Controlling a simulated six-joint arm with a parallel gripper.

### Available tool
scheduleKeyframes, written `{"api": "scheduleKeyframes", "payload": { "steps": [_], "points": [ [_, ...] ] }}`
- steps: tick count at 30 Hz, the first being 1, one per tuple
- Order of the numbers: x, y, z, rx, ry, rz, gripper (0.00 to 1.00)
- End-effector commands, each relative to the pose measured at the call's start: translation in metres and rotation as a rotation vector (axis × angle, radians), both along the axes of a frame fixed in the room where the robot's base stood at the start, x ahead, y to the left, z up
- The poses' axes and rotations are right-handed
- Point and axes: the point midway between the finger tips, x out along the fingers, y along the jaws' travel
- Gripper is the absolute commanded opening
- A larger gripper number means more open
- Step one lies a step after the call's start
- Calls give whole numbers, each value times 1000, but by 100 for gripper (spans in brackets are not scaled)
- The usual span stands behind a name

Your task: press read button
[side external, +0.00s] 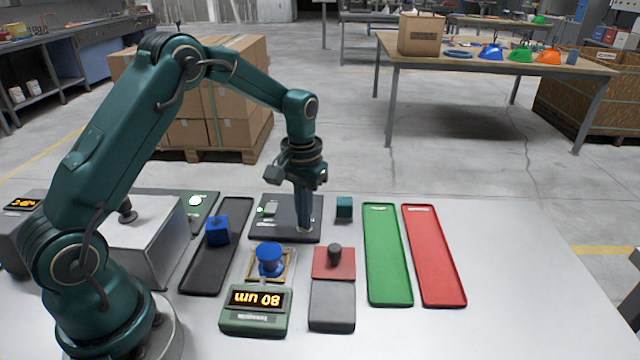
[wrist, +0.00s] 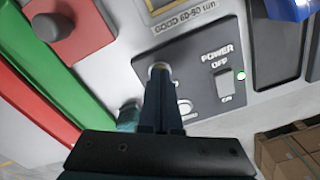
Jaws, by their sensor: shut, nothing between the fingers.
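A dark control panel (side external: 268,230) lies on the table, with a POWER switch (wrist: 224,83) and a lit green light (wrist: 240,76) that show in the wrist view. My gripper (side external: 303,229) is shut and empty, pointing straight down over the panel's right part. In the wrist view, my fingertips (wrist: 160,78) are at a round pale-rimmed button (wrist: 159,67) and hide most of it. I cannot tell whether they touch it. A green gauge (side external: 256,312) at the front shows "80 um" on its display, upside down.
A blue round part (side external: 269,258) sits on a framed stage behind the gauge. A red block with a dark knob (side external: 334,251), a teal cube (side external: 344,207), green tray (side external: 388,260) and red tray (side external: 434,260) lie rightward. A blue cube (side external: 217,230) rests in a black tray (side external: 203,278).

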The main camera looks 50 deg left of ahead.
Motion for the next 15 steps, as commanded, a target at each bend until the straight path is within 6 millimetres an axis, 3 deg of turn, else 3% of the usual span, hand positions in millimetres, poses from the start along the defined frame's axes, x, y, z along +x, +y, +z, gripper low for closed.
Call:
{"api": "scheduleKeyframes", "payload": {
  "steps": [15],
  "points": [
    [0, 0, 46, 1, -3, 0, 0]
  ]
}}
